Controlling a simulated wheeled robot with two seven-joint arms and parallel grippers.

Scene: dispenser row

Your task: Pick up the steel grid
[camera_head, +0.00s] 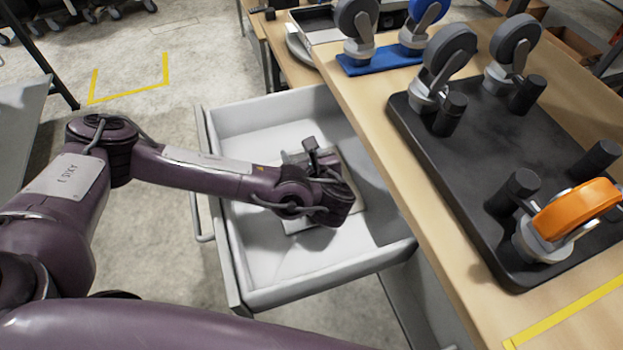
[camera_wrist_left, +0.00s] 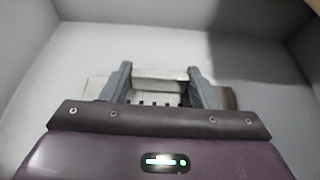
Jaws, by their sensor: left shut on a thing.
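The steel grid (camera_head: 300,226) is a flat, light grey piece low inside the open drawer (camera_head: 262,262). My left arm reaches over the drawer's side, and the left gripper (camera_head: 322,165) covers much of the grid in the head view. In the left wrist view the left gripper (camera_wrist_left: 162,86) has a finger on each side of the pale, dark-slotted grid (camera_wrist_left: 158,84) and is shut on it. I cannot tell whether the grid touches the drawer floor. My right gripper is not in view.
The drawer's walls surround the left gripper. To the right is a wooden workbench (camera_head: 372,130) with a black tray (camera_head: 450,185) holding grey casters and an orange-wheeled caster (camera_head: 575,212). A blue mat (camera_head: 375,60) with casters lies farther back. Open floor (camera_head: 150,230) is at left.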

